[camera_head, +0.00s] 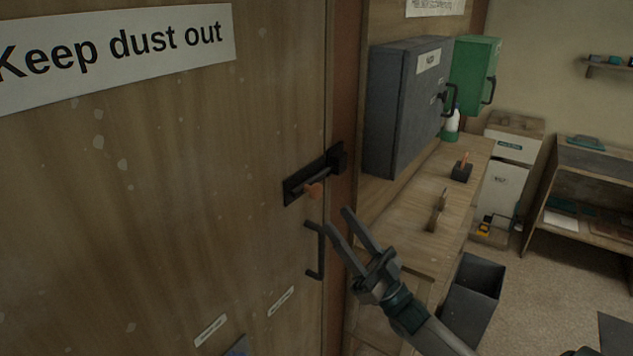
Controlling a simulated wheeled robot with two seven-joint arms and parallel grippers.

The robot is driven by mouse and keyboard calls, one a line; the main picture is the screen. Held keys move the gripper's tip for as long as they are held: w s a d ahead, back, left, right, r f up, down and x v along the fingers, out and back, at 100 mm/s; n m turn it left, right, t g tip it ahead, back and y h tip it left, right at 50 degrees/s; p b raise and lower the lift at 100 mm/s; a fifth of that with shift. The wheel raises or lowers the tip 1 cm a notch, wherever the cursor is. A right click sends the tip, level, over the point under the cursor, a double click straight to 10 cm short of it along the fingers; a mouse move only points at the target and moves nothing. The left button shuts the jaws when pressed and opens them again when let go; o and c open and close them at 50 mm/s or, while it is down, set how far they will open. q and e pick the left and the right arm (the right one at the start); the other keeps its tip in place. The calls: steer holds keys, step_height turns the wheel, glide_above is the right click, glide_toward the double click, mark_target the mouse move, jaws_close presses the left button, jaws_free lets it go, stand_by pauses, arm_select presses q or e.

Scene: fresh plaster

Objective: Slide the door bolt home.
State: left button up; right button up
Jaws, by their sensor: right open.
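A wooden door (190,200) fills the left of the head view. My left gripper is not in view.
A sign (115,50) reads "Keep dust out". Right of the door, a grey cabinet (405,105) and a green box (474,75) hang above a wooden bench (415,225). A dark bin (472,295) stands on the floor below. A shelf unit (585,190) is at the far right.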

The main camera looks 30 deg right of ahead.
mark_target(319, 194)
steer(key=p+x, duration=0.4)
steer(key=x, duration=0.5)
steer(key=shift+w+a+r, duration=0.1)
steer(key=shift+w+r, duration=0.05)
steer(key=shift+r, duration=0.05)
jaws_close()
steer(key=d+b, duration=0.1)
steer(key=w+d+b, duration=0.1)
steer(key=d, duration=0.1)
steer(key=w+d+b, duration=0.1)
steer(key=d, duration=0.1)
